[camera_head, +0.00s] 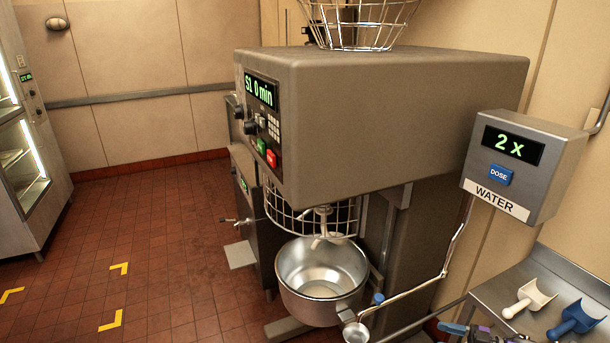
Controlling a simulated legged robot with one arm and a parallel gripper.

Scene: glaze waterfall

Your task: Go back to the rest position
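A dark and blue-purple shape (484,332) shows at the bottom edge, right of centre, and is mostly cut off. It may be the tip of my gripper, but I cannot tell for sure. No fingers can be made out clearly, so whether it is open, shut or holding something cannot be told. The shape overlaps the near left side of the steel side table (490,292) in the picture.
A large mixer (400,110) reading "S1 0 min" stands in the middle, with a steel bowl (300,264) under its wire guard. A water dispenser (525,165) reads "2 x". A white scoop (528,298) and a blue scoop (575,320) lie on the side table. Floor at left is clear.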

